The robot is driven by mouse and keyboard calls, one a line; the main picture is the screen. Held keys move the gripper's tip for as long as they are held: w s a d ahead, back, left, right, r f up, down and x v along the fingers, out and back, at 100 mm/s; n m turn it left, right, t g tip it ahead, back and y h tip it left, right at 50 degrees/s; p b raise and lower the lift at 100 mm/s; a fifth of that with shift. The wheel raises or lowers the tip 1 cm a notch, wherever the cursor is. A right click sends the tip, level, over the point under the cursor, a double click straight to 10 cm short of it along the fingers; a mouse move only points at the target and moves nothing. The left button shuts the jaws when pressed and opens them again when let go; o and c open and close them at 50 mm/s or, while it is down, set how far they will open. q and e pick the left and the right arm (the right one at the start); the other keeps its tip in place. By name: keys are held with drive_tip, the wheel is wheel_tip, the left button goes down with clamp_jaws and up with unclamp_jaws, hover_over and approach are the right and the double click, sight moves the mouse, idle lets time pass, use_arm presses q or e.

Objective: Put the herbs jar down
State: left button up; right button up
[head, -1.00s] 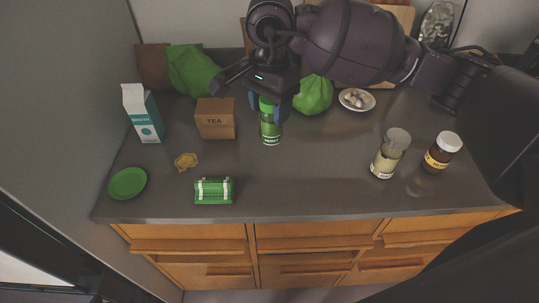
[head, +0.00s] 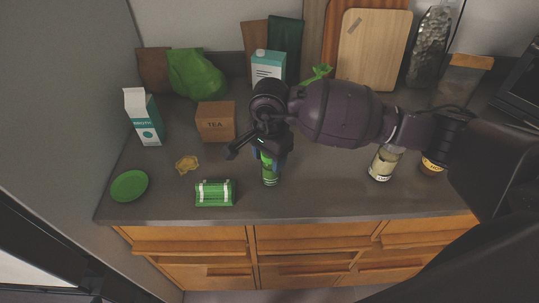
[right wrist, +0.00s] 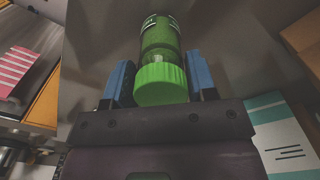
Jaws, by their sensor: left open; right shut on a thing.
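The herbs jar (head: 270,178) is a green jar with a pale label, upright at the front middle of the counter. My right gripper (head: 268,158) is shut on its upper part from above and hides the top in the head view. In the right wrist view the jar (right wrist: 160,40) and its green lid sit between the blue fingers of my right gripper (right wrist: 161,82). I cannot tell whether the jar's base touches the counter (head: 325,200). My left gripper is not in view.
A green-and-white bundle (head: 215,193) lies just left of the jar. Behind are a tea box (head: 216,122) and cartons (head: 144,118). The counter between the herbs jar and those jars is clear.

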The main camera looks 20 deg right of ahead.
drive_tip(key=shift+f, duration=0.25)
drive_tip(key=o, duration=1)
drive_tip(key=shift+r, duration=0.1)
drive_tip(key=shift+r, duration=0.15)
wheel_tip(320, 180, up, 12)
drive_tip(key=b, duration=0.1)
drive_tip(key=shift+b, duration=0.3)
